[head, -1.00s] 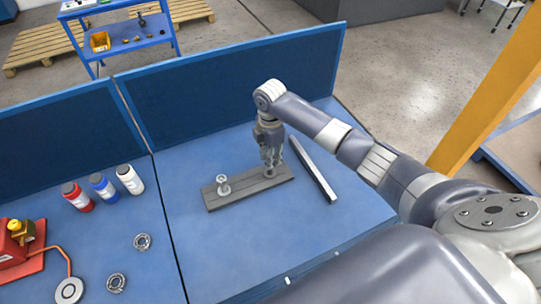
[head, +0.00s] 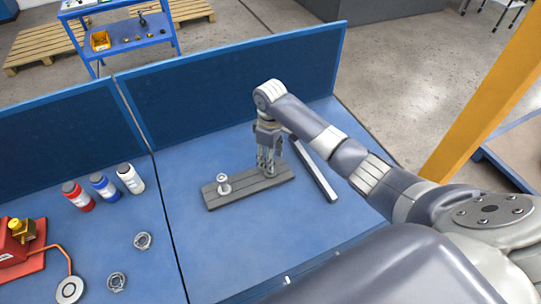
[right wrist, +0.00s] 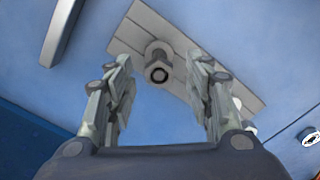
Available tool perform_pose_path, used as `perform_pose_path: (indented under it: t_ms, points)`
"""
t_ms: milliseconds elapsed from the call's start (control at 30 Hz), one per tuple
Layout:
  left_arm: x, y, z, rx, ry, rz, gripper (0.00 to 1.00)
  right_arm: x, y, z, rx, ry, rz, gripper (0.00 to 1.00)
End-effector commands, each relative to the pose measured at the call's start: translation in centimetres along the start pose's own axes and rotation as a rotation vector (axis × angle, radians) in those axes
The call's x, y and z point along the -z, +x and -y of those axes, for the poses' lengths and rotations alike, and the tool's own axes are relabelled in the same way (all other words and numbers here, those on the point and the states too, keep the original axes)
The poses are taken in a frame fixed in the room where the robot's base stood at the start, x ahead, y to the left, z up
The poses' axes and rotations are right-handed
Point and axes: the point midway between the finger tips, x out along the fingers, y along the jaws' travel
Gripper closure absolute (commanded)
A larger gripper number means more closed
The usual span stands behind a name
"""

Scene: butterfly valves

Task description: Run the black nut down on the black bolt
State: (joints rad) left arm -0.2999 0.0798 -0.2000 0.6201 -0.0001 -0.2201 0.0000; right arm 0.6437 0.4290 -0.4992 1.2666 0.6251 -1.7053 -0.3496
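A grey bar plate (head: 240,190) lies on the blue bench and carries two upright bolts. A bolt with a nut around it (right wrist: 158,66) stands on the plate in the right wrist view. It looks dark grey; I take it for the black bolt and nut. How far down the nut sits is hard to tell. My right gripper (head: 267,168) points down over this bolt and mostly hides it in the head view. Its fingers (right wrist: 160,92) are apart on either side of the bolt, with clear gaps. My left gripper is not in view.
A silver bolt (head: 224,184) stands at the plate's left end. A grey bar (head: 315,170) lies right of the plate. Bottles (head: 104,187), two metal rings (head: 142,241) and a red device (head: 18,250) are on the left bench. Blue panels (head: 240,85) stand behind.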

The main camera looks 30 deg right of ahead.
Motion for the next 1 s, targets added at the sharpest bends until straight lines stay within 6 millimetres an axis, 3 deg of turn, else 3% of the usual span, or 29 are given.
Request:
perform_pose_path:
  t_ms: [267, 700, 1000]
  points:
    - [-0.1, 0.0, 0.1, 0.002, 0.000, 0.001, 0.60, 0.1, -1.1, -0.1, -0.002, -0.001, -0.003, 0.52]
    - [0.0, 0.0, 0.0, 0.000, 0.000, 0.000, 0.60, 0.1, -9.7, -0.1, -0.003, -0.001, -0.002, 0.52]
    - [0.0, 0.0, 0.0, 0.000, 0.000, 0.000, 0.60, 0.0, -12.0, 0.0, 0.000, 0.000, 0.000, 0.52]
